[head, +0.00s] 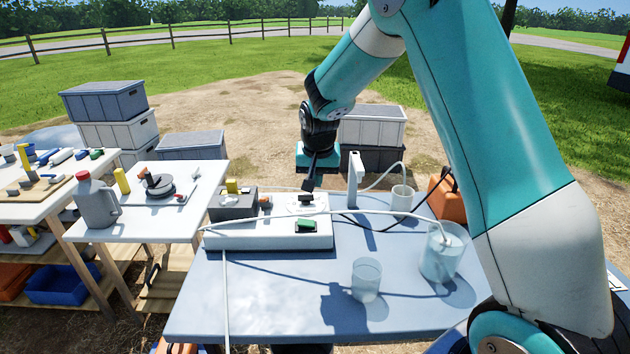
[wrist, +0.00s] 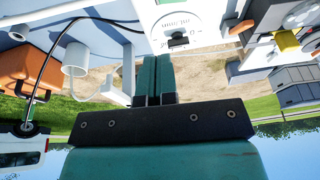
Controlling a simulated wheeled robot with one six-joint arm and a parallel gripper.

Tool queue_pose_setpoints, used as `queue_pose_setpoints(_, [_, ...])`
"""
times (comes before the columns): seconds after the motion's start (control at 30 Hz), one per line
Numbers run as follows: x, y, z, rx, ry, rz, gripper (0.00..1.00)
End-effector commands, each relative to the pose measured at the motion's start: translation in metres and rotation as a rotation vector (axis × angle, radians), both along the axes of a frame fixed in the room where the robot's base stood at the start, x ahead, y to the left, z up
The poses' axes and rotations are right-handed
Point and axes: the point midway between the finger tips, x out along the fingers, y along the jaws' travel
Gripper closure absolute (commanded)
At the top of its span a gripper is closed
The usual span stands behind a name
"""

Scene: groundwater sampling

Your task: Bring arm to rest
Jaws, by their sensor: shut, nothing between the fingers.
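My teal arm reaches over the blue-grey table (head: 270,300) from the right in the head view. My gripper (head: 309,186) points down just above or behind a white box (head: 270,236) with a green switch (head: 306,226) and a dark knob. In the wrist view my gripper's fingers (wrist: 158,75) lie together with nothing between them. The dark knob (wrist: 178,40) on the white panel shows just past the fingertips. I cannot tell whether the fingertips touch the box.
A clear beaker (head: 366,280) and a larger container (head: 442,255) with a hose stand on the table. A white post (head: 355,175) and a white cup (head: 402,200) are right of my gripper. A side table (head: 135,225) holds a grey jug (head: 97,203).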

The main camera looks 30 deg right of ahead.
Motion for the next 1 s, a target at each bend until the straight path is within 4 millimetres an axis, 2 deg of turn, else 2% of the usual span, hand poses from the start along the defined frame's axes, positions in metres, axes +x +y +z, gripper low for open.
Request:
queue_pose_setpoints(0.3, [-0.001,0.002,0.001,0.002,0.0,0.007,1.0])
queue_pose_setpoints(0.37, [-0.005,0.009,0.007,0.01,0.002,0.032,1.0])
queue_pose_setpoints(0.47, [-0.026,0.039,0.028,0.041,0.009,0.135,1.0])
queue_pose_setpoints(0.57, [-0.068,0.085,0.058,0.09,0.024,0.314,1.0])
queue_pose_setpoints(0.6, [-0.09,0.104,0.069,0.112,0.033,0.399,1.0])
queue_pose_setpoints(0.73, [-0.174,0.158,0.099,0.18,0.057,0.69,1.0])
queue_pose_setpoints(0.8, [-0.218,0.178,0.108,0.209,0.067,0.832,1.0])
queue_pose_setpoints(0.9, [-0.273,0.196,0.116,0.242,0.078,1.005,1.0])
queue_pose_setpoints(1.0, [-0.31,0.205,0.118,0.263,0.085,1.122,1.0])
